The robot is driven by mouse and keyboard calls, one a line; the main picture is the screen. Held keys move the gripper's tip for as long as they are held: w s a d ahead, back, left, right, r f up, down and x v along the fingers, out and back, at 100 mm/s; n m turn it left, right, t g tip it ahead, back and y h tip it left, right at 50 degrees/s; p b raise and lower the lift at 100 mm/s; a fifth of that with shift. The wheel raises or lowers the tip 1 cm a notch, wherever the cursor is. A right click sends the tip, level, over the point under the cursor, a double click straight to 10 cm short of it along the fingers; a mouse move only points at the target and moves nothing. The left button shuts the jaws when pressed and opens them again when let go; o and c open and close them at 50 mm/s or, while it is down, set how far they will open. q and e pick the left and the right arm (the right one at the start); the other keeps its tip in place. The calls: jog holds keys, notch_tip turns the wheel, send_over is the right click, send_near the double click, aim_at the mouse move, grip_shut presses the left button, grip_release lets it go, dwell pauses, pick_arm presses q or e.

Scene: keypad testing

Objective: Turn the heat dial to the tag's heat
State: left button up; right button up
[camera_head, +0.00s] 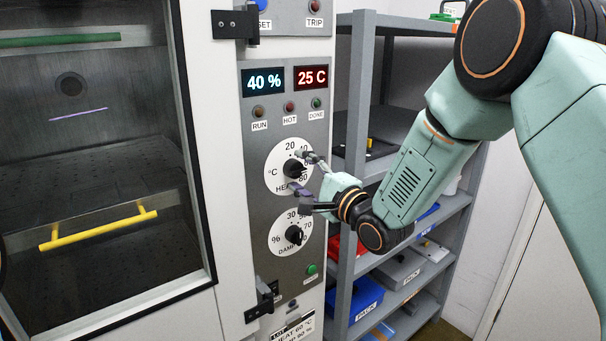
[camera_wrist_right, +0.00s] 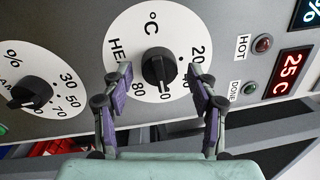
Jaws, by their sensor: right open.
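The heat dial (camera_head: 273,172) is a white disc with a black knob (camera_head: 293,169) on the grey panel. In the right wrist view, the heat dial (camera_wrist_right: 122,45) shows 20, 40 and 80, and its knob (camera_wrist_right: 158,67) is between my fingers. My left gripper is not in view.
The damp dial (camera_head: 278,238) is just below the heat dial. Displays above read 40 % (camera_head: 263,81) and 25 C (camera_head: 311,77). A grey shelf rack (camera_head: 352,150) stands close behind my right arm.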

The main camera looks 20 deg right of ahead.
jog(key=shift+s+d, duration=0.1)
jog(key=shift+s, duration=0.05)
jog(key=v, duration=1.1)
jog(key=shift+s, duration=0.4)
jog(key=shift+d, duration=0.1)
